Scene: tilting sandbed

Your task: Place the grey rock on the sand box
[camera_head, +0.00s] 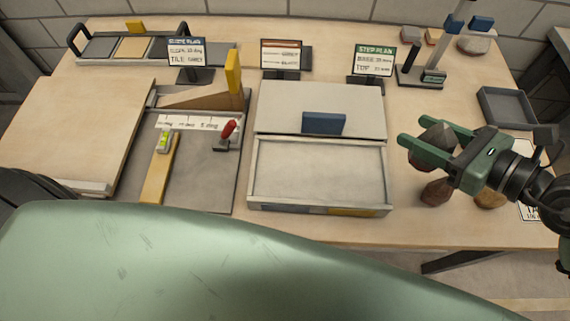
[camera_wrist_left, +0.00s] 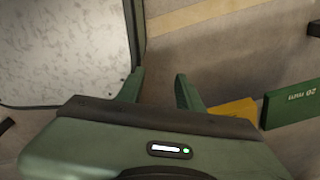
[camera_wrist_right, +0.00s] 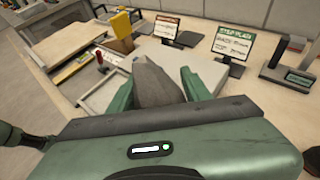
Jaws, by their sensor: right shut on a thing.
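The grey rock (camera_head: 433,137) is between the fingers of my right gripper (camera_head: 413,131), which is shut on it above the table, right of the sand box. In the right wrist view the rock (camera_wrist_right: 157,84) sits upright between both fingers. The sand box (camera_head: 318,175) is a shallow, light-framed tray of pale sand at the table's front middle. No rock lies in it. My left gripper (camera_wrist_left: 157,87) is open and empty in the left wrist view, over the floor. Its fingers do not show in the head view.
A reddish-brown rock (camera_head: 436,191) and a tan rock (camera_head: 489,199) lie under my right gripper. A blue block (camera_head: 323,123) stands behind the box. Sign stands (camera_head: 374,62) line the back. A dark tray (camera_head: 507,107) is at the right. A ramp and lever occupy the left.

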